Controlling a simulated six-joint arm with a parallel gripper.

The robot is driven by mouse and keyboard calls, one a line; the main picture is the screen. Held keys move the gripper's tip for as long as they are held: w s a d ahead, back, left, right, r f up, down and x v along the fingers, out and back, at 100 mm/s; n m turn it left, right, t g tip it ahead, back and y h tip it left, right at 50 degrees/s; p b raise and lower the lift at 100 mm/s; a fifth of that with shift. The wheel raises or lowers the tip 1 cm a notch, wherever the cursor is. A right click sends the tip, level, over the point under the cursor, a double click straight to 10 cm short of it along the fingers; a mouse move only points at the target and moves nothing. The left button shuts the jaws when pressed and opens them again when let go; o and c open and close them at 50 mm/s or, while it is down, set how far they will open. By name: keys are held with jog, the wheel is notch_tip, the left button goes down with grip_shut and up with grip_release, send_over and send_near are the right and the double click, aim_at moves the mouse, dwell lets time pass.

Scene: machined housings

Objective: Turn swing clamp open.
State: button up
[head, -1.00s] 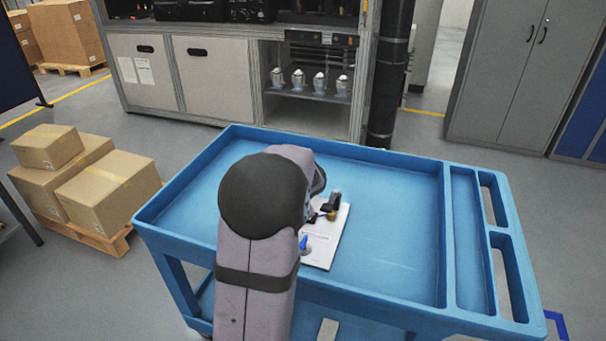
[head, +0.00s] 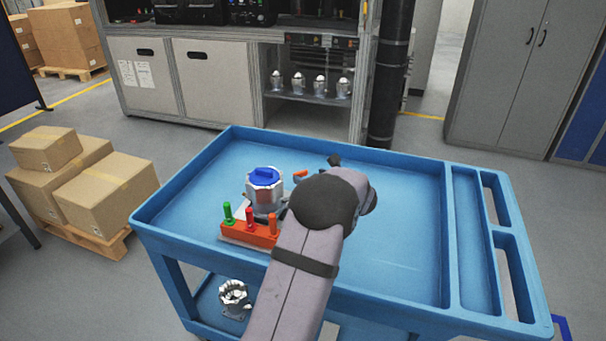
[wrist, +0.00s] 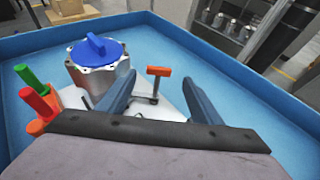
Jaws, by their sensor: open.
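The swing clamp shows in the wrist view as an orange bar (wrist: 158,71) on a thin dark post, standing on a pale plate (wrist: 165,107). In the head view its orange end (head: 300,175) shows just beside my arm. A silver machined housing (wrist: 103,79) with a blue cap (wrist: 95,47) stands left of the clamp; it also shows in the head view (head: 265,198). My gripper (wrist: 160,70) is open, its fingers apart either side of the clamp bar in the picture. I cannot tell whether either finger touches it. In the head view my arm hides the gripper.
An orange block (head: 248,232) with green and red pegs sits in front of the housing. The blue cart's tray (head: 405,230) has a raised rim and is clear to the right. Another metal part (head: 234,297) lies on the lower shelf. Cardboard boxes (head: 105,195) stand left.

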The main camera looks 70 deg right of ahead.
jog(key=p+x, duration=0.1)
jog(key=x, duration=0.5)
jog(key=shift+w+d, duration=0.2)
jog(key=shift+w, duration=0.05)
jog(key=shift+f, duration=0.1)
jog(key=c, duration=1.1)
